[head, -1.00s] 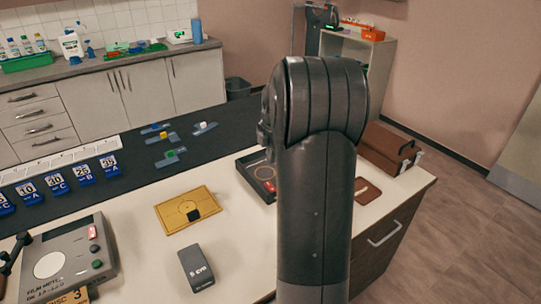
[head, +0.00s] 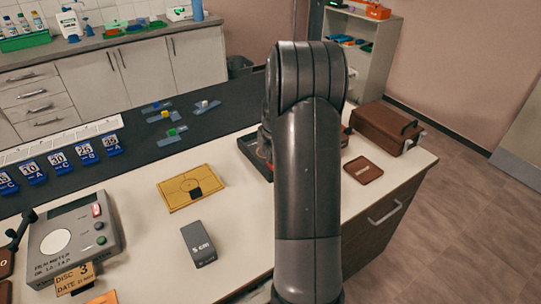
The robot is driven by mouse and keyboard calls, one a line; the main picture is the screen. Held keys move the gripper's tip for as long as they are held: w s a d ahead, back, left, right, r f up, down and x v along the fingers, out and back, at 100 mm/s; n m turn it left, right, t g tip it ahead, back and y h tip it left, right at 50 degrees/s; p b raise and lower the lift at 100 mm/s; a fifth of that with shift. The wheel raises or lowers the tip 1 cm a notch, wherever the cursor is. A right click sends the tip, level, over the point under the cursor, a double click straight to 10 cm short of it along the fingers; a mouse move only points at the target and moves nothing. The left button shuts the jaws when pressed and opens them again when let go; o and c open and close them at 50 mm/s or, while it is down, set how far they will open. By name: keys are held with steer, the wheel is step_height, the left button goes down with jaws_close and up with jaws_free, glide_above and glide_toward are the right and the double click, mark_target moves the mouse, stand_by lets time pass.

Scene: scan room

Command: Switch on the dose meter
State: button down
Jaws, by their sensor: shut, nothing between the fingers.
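No device in view carries a readable "dose meter" label. A grey meter box (head: 75,243) lettered "FILM METER" sits at the left of the white counter, with a pale round disc, a red rocker (head: 97,211) and a green button (head: 101,240) on top. A dark tray-like unit (head: 252,158) stands further right, mostly hidden behind my arm; whether it is a meter I cannot tell. My arm rises in the middle of the view. My gripper is hidden behind it.
A brown case (head: 384,128) and a small brown pad (head: 362,170) are at the right. Blue numbered tags (head: 60,163) line the left. The counter between plate and meter box is clear.

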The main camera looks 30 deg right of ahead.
steer(key=shift+f, duration=0.1)
steer(key=shift+w+f+g, duration=0.3)
steer(key=shift+f+g, duration=0.4)
steer(key=shift+g, duration=0.5)
steer(key=shift+s, duration=0.75)
step_height(320, 180, up, 15)
steer(key=w, duration=0.2)
steer(key=s+a+r+m+t, duration=0.2)
steer(key=s+a+r+m, duration=0.2)
steer(key=a+r, duration=0.4)
steer(key=s+a+r+m+t+h, duration=0.1)
steer(key=s+a+r+m, duration=0.1)
steer(key=s+a+m, duration=0.5)
steer(key=s+a+f+m+t, duration=0.1)
steer(key=s+a+m, duration=0.2)
steer(key=s+a, duration=0.3)
steer(key=s+a+f+m+t+y, duration=0.1)
steer(key=s+a+m, duration=0.3)
steer(key=s, duration=0.8)
steer(key=shift+a+f+t, duration=0.3)
steer(key=shift+a+t, duration=0.4)
steer(key=shift+a, duration=0.2)
